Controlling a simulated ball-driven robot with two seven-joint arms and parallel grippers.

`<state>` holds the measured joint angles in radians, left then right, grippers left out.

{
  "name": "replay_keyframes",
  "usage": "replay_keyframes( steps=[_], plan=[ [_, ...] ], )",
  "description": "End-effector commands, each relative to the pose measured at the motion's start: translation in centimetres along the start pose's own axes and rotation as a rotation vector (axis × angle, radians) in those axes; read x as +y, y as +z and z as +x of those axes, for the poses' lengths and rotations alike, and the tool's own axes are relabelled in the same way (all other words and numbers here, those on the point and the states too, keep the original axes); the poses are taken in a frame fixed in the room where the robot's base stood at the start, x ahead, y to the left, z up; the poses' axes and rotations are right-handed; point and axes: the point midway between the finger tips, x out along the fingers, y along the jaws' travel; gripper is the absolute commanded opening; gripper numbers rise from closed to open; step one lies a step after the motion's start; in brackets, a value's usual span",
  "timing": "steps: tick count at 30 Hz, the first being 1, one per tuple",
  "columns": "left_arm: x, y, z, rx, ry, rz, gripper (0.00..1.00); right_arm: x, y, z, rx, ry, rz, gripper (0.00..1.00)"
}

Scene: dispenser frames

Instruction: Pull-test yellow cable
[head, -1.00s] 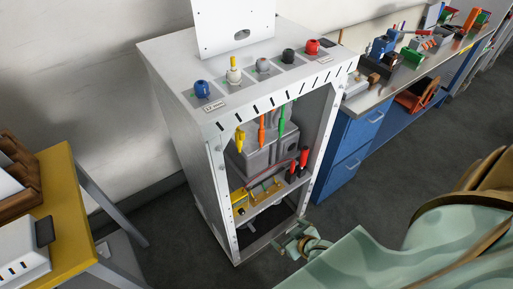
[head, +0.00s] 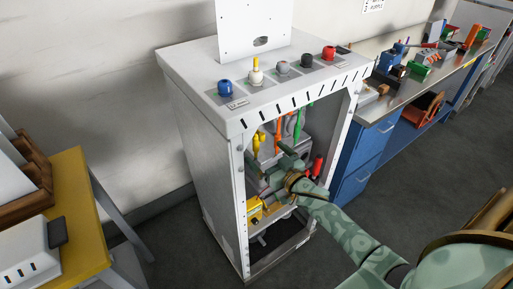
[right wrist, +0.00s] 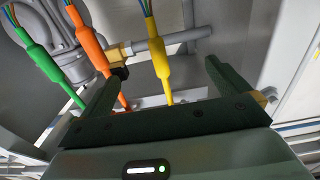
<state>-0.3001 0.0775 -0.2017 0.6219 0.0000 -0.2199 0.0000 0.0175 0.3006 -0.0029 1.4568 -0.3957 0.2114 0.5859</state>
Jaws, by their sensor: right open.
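The yellow cable (head: 256,147) hangs in the open front of the grey dispenser cabinet (head: 205,140), beside the orange cable (head: 277,135) and green cable (head: 298,128). My right gripper (head: 270,172) is inside the opening, just below the hanging cables. In the right wrist view the gripper (right wrist: 164,68) is open, and the yellow cable (right wrist: 160,58) shows between its two fingers, touching neither as far as I can see. The orange cable (right wrist: 92,48) passes close to the left finger, and the green cable (right wrist: 42,64) lies further left. The yellow cable's lower end is hidden behind the gripper.
Red-handled parts (head: 317,166) stand at the right inside the cabinet, and a yellow part (head: 254,210) sits on its lower shelf. A metal pipe (right wrist: 178,43) runs behind the cables. A yellow table (head: 75,215) is at left, a blue workbench (head: 362,160) at right.

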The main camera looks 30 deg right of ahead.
Motion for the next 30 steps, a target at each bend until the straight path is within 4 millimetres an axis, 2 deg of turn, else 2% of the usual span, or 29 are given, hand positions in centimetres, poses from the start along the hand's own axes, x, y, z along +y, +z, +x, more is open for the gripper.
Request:
replay_keyframes(
  steps=[3, 12, 18, 27, 28, 30],
  plan=[
    [0.0, 0.3, 1.2, -0.006, 0.001, -0.001, 0.53, 0.0, 0.4, 1.8, 0.0, 0.0, -0.003, 1.0],
    [-0.1, 0.7, 1.9, -0.012, 0.0, -0.001, 0.53, 0.0, 0.2, 5.3, -0.001, 0.001, 0.0, 1.0],
    [-0.1, 0.7, 2.1, -0.014, 0.0, -0.001, 0.53, 0.0, 0.1, 6.4, -0.002, 0.0, -0.001, 1.0],
    [-0.1, 0.7, 2.1, -0.014, 0.0, -0.001, 0.53, 0.0, 0.0, 6.5, -0.002, 0.0, -0.001, 1.0],
    [-0.1, 0.8, 2.1, -0.014, 0.0, -0.001, 0.53, 0.0, 0.0, 6.5, -0.002, 0.0, -0.001, 0.94],
    [-0.1, 0.8, 2.1, -0.014, 0.0, -0.001, 0.53, 0.0, 0.0, 6.5, -0.002, 0.0, -0.001, 0.75]
  ],
)
